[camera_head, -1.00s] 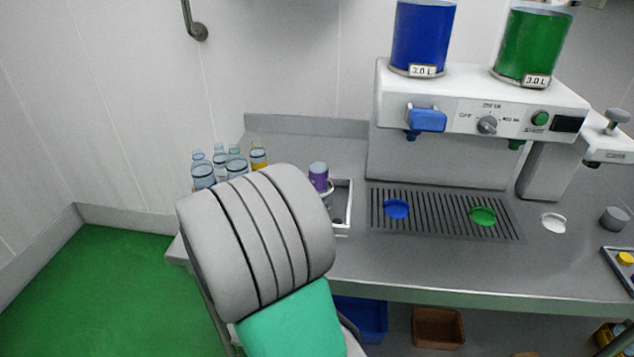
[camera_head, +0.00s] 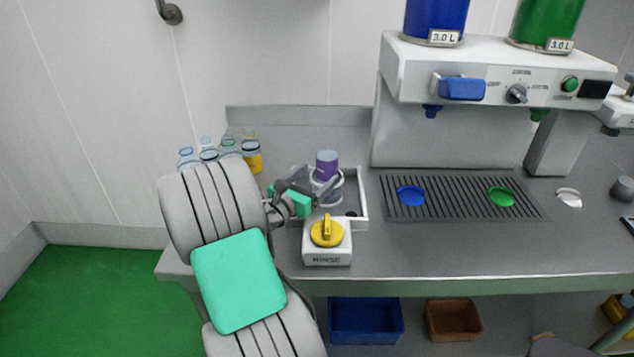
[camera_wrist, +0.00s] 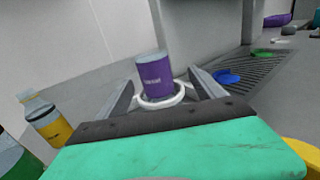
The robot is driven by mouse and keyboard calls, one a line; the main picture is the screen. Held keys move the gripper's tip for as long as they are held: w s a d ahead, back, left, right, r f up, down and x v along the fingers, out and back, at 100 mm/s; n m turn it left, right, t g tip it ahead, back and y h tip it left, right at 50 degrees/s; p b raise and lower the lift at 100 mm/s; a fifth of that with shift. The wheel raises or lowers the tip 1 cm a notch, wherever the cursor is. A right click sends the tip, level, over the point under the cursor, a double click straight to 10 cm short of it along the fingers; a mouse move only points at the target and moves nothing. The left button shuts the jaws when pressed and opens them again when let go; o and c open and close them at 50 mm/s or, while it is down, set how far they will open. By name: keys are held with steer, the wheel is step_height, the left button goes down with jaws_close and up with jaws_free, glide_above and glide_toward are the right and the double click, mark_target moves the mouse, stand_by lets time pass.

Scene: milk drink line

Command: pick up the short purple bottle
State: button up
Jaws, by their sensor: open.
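The short purple bottle (camera_head: 326,167) stands upright in the white-rimmed tray (camera_head: 363,200) beside the dispenser. It has a pale top, and in the wrist view the purple bottle (camera_wrist: 154,76) shows a label with small writing. A white ring surrounds its lower part. My gripper (camera_head: 322,183) is at the bottle. In the wrist view my gripper (camera_wrist: 162,90) is open, with one finger on each side of the bottle. I cannot tell whether either finger touches it.
A white box with a yellow knob (camera_head: 326,233) sits in front of the tray. The dispenser (camera_head: 450,140) and its drip grate (camera_head: 455,198) are to the right.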

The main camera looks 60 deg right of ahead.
mark_target(328, 166)
steer(key=shift+w+d+f, duration=0.1)
steer(key=shift+w+f, duration=0.05)
steer(key=shift+f, duration=0.25)
steer(key=d, duration=0.7)
steer(key=shift+d+f+p, duration=0.25)
steer(key=shift+p, duration=0.1)
steer(key=c, duration=1.5)
step_height(328, 166, up, 10)
steer(key=shift+r+p, duration=0.1)
steer(key=shift+p, duration=0.8)
steer(key=shift+c, duration=0.2)
step_height(328, 166, up, 11)
steer(key=p, duration=1.2)
steer(key=shift+r, duration=0.15)
